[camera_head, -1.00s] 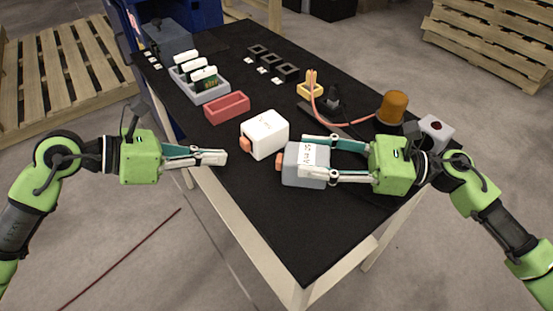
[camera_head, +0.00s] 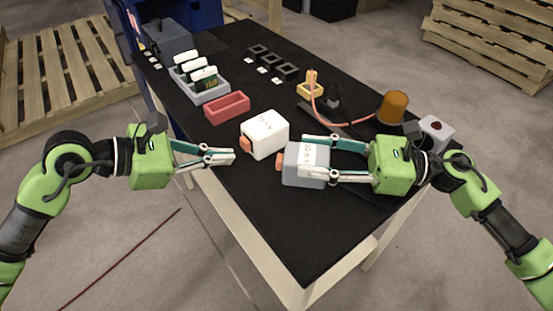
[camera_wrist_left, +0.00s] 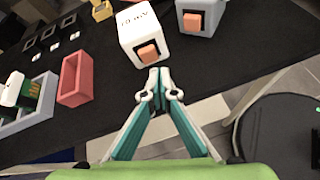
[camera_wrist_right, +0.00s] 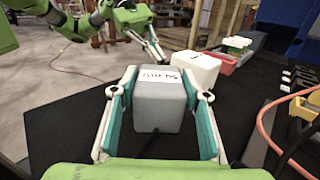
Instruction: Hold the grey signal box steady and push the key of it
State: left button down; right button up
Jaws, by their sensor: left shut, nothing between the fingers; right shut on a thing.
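The grey signal box (camera_head: 305,166) stands upright on the black table. Its orange key (camera_head: 279,164) faces left, towards my left arm, and also shows in the left wrist view (camera_wrist_left: 193,22). My right gripper (camera_head: 318,157) is shut on the grey box, one finger on each side, as the right wrist view shows (camera_wrist_right: 158,94). My left gripper (camera_head: 232,157) is shut and empty, off the table's left edge. Its tips in the left wrist view (camera_wrist_left: 160,95) point at the white box's key and are apart from both boxes.
A white box (camera_head: 265,134) with its own orange key (camera_head: 246,144) stands close beside the grey box. Behind are a red tray (camera_head: 227,107), a grey rack (camera_head: 205,91) with cards, an orange beacon (camera_head: 392,106) and a cable. The table's front is clear.

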aim_at(256, 173)
pick_arm(q)
jog(key=shift+s+d, duration=0.25)
jog(key=shift+d, duration=1.5)
jog(key=shift+s+d, duration=0.2)
jog(key=shift+d, duration=1.55)
jog(key=shift+d, duration=0.15)
jog(key=shift+d, duration=0.25)
jog(key=shift+s+d+r, duration=0.1)
jog(key=shift+d, duration=0.45)
jog(key=shift+a, duration=0.95)
jog(key=shift+w+a, duration=0.2)
jog(key=shift+a, duration=1.05)
jog(key=shift+w+a, duration=0.2)
jog(key=shift+a, duration=1.05)
